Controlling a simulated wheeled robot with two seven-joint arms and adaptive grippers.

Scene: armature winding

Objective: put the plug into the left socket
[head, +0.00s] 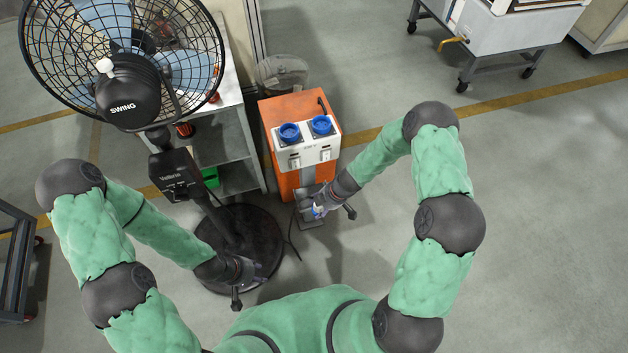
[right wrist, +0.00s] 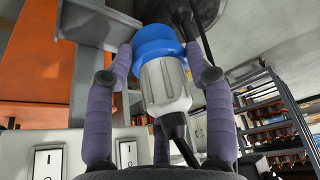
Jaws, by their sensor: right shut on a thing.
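The plug (right wrist: 165,85) has a white body, a blue collar and a black cable leaving its end. My right gripper (right wrist: 160,60) is shut on it, one finger on each side. In the head view the plug (head: 319,210) shows small beside my right gripper (head: 326,207), low in front of the orange cabinet and apart from the sockets. The left socket (head: 290,131) is blue and round, on the cabinet's white top panel. The right socket (head: 321,124) looks alike. My left gripper (head: 246,282) hangs over the fan's base; its fingers are too unclear to judge.
The orange cabinet (head: 286,109) has two switches on its white front panel (head: 306,156). A large black fan (head: 124,89) on a round base (head: 235,250) stands to its left, before a grey shelf (head: 238,150).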

